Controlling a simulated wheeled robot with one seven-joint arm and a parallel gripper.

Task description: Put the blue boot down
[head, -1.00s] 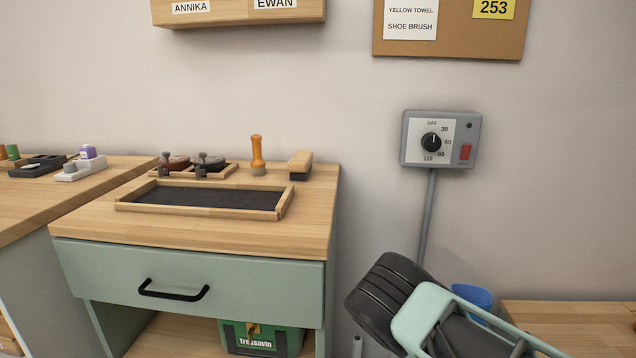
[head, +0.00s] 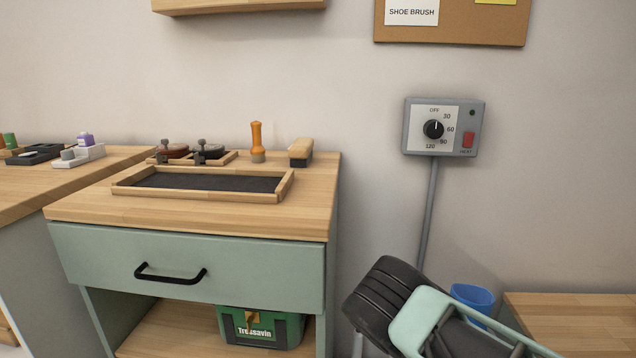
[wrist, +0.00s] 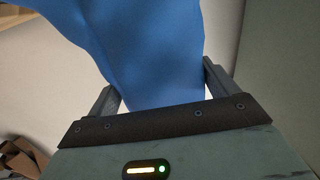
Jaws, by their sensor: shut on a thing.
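The blue boot (wrist: 150,50) fills the upper middle of the wrist view, and its far end runs out of the frame. My gripper (wrist: 160,88) is shut on it, with one finger at each side. In the head view, my arm hides the gripper's fingers. A blue, open-topped shape (head: 473,297) shows behind my arm at the lower right and appears to be part of the boot. What lies under the boot is hidden.
A wooden bench top (head: 575,318) is at the lower right. A green cabinet (head: 190,262) with a shallow framed tray (head: 285,190) stands left, with a green crate (head: 290,330) on its lower shelf. A timer box (head: 412,138) is on the wall. Bare wall lies between.

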